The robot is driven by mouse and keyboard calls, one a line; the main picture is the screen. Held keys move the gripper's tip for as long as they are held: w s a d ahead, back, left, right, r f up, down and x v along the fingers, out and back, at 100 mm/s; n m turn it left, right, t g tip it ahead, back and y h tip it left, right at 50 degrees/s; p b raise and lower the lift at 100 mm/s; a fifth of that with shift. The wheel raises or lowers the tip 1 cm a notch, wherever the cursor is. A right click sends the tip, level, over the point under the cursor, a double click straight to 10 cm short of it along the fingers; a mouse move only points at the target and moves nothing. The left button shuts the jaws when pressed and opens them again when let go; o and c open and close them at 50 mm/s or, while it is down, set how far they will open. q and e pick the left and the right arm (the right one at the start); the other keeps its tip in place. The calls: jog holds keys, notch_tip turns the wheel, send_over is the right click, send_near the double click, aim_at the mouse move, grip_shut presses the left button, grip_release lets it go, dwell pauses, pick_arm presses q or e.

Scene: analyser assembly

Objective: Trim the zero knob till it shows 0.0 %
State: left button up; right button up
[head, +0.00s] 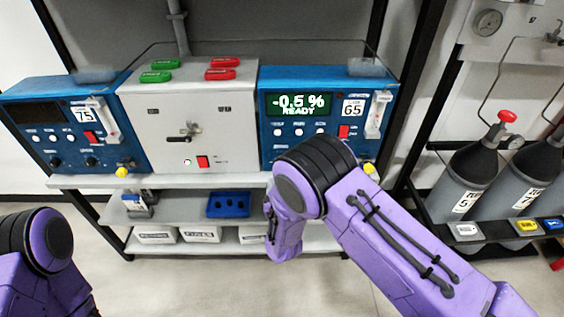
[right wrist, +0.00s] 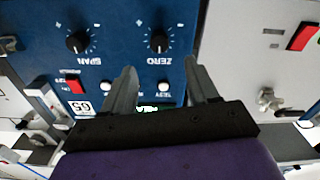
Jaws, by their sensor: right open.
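The head view hides this gripper behind my arm. My left arm shows at lower left, its gripper out of view.
A grey box (head: 190,115) with a valve stands between this analyser and a left blue one (head: 40,140) labelled 75, with a dark display. A blue tray (head: 228,204) lies on the shelf below. Gas cylinders (head: 466,180) stand at right.

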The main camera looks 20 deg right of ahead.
jog(key=b+x, duration=0.3)
jog(key=x, duration=0.5)
jog(key=shift+w+d+f, duration=0.1)
jog(key=shift+w+f, duration=0.1)
jog(key=shift+w, duration=0.1)
jog(key=c, duration=1)
